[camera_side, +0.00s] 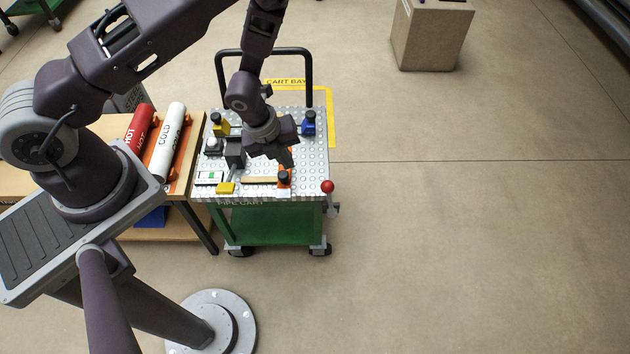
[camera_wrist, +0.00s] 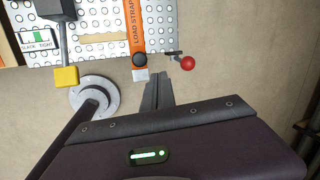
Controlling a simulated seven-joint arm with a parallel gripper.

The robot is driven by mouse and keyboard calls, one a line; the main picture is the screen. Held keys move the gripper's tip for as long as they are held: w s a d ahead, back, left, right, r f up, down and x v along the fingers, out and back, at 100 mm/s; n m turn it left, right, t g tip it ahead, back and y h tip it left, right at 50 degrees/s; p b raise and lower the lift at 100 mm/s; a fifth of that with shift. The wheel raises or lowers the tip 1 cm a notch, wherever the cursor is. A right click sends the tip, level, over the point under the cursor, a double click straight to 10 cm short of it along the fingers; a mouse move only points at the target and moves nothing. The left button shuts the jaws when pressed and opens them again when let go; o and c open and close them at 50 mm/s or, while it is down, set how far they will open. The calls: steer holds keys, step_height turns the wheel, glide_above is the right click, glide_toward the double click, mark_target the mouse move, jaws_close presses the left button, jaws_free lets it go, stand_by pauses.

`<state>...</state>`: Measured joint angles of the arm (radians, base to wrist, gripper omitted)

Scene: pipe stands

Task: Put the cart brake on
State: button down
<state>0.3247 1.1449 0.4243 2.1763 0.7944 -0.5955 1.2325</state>
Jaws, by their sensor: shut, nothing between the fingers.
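The pipe cart (camera_side: 318,140) has a perforated silver top and a green lower shelf, and stands on wheels beside a wooden bench. A lever with a red ball knob (camera_side: 327,187) is at its front right corner; the knob also shows in the wrist view (camera_wrist: 187,63), right of my fingertips. My gripper (camera_side: 288,161) is shut and empty, above the front right part of the cart top in the side view. In the wrist view my gripper (camera_wrist: 157,82) appears just beyond the cart edge, apart from the knob. Whether the lever acts on the wheels cannot be seen.
An orange load strap (camera_wrist: 137,25) with a black knob lies near my fingers. A yellow-ended lever (camera_wrist: 66,77) and slack/tight gauge (camera_wrist: 37,41) are left of it. Red HOT (camera_side: 139,128) and white COLD (camera_side: 171,128) pipes lie on the bench. Floor right of the cart is clear.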

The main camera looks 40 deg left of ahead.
mark_target(322, 187)
steer(key=w+d+f, duration=0.4)
steer(key=f, duration=0.5)
steer(key=shift+d+f+h, duration=0.2)
steer(key=shift+d+h, duration=0.2)
steer(key=shift+w, duration=0.1)
steer(key=shift+w+d+r, duration=0.25)
steer(key=shift+w+d, duration=0.3)
steer(key=shift+d, duration=0.05)
steer(key=w+d, duration=0.7)
steer(key=shift+w+d+f, duration=0.35)
steer(key=shift+f, duration=0.1)
